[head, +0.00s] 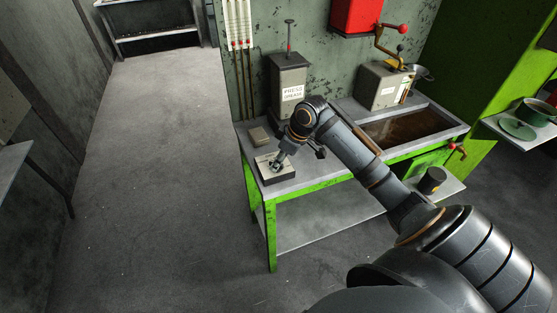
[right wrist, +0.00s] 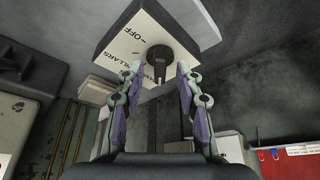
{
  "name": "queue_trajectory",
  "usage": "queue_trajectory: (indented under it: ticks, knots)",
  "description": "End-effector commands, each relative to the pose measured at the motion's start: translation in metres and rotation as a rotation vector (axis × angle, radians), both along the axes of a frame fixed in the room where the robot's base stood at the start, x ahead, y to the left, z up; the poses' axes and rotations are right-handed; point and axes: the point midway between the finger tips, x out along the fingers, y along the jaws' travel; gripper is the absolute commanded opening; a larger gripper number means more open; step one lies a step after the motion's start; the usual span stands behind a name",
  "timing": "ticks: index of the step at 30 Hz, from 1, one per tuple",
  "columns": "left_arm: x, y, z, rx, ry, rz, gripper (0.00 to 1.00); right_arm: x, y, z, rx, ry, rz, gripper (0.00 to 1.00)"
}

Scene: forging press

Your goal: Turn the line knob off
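A small box with a pale top plate (head: 264,168) stands at the near left corner of the green-framed bench. In the right wrist view its plate (right wrist: 125,48) carries printed words, one reading "OFF" and one that looks like "PILLARS". A dark round knob (right wrist: 160,55) with a narrow grip sits on the plate. My right gripper (right wrist: 160,70) is open, with one fingertip on each side of the knob and gaps visible between. In the head view the right gripper (head: 278,163) is down at the box and hides most of the knob. My left gripper is not in view.
On the bench (head: 310,184) stand a grey box marked "PRESS GREASE" (head: 290,84), a small flat box (head: 258,135), a trough of brown liquid (head: 405,127) and a machine with a brass lever (head: 382,86). A dark cup (head: 432,180) sits on the lower shelf. Floor at left is clear.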

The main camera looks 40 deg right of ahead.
Motion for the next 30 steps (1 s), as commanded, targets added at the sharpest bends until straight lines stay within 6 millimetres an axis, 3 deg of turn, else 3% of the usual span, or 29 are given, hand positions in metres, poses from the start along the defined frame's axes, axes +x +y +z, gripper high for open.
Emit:
queue_trajectory:
  ticks: [9, 18, 30]
  knots:
    - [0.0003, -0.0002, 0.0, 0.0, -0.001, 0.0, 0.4, 0.0014, 0.001, -0.0045, -0.001, 0.0, 0.0, 0.36]
    - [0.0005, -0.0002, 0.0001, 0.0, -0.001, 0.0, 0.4, 0.0014, 0.0009, -0.0043, -0.001, 0.0, 0.0, 0.0]
    - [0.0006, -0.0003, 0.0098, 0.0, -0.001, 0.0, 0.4, 0.0008, 0.0014, -0.0018, -0.001, 0.002, -0.039, 0.0]
